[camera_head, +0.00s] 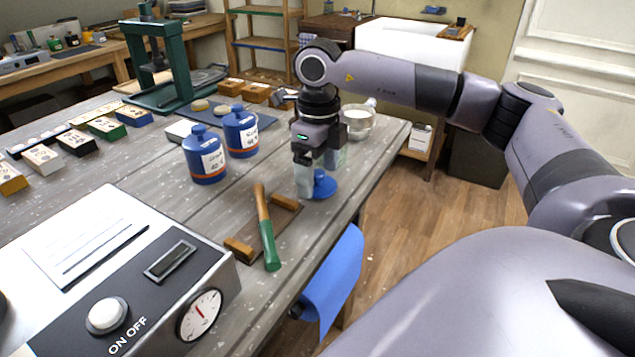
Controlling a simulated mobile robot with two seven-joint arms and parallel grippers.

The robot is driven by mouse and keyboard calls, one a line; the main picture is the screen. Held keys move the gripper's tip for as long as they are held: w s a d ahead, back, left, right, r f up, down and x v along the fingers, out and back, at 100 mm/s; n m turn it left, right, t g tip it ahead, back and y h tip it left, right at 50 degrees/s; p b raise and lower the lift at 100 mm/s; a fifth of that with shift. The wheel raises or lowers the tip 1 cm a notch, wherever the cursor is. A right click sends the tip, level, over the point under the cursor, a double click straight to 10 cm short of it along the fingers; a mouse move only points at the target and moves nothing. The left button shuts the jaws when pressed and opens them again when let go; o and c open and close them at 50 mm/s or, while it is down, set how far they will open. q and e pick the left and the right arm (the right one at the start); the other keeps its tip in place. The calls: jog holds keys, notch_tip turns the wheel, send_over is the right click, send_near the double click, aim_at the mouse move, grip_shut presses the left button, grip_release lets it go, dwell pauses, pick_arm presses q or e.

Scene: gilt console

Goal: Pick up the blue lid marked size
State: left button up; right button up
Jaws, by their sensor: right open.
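A blue lid with a raised knob (323,185) lies near the right edge of the workbench. My right gripper (320,172) points down over it with its fingers apart. One finger is just left of the knob; whether the fingers touch the lid I cannot tell. Any marking on the lid is too small to read. Two blue jars stand to the left, a nearer one (205,160) and a farther one (240,135). Both have white labels and blue tops. My left gripper is out of view.
A scale-like box with a dial (200,313) fills the near left. A blue cloth (335,280) hangs at the bench edge.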

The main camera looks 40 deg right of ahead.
jog(key=shift+f, duration=0.55)
jog(key=c, duration=0.8)
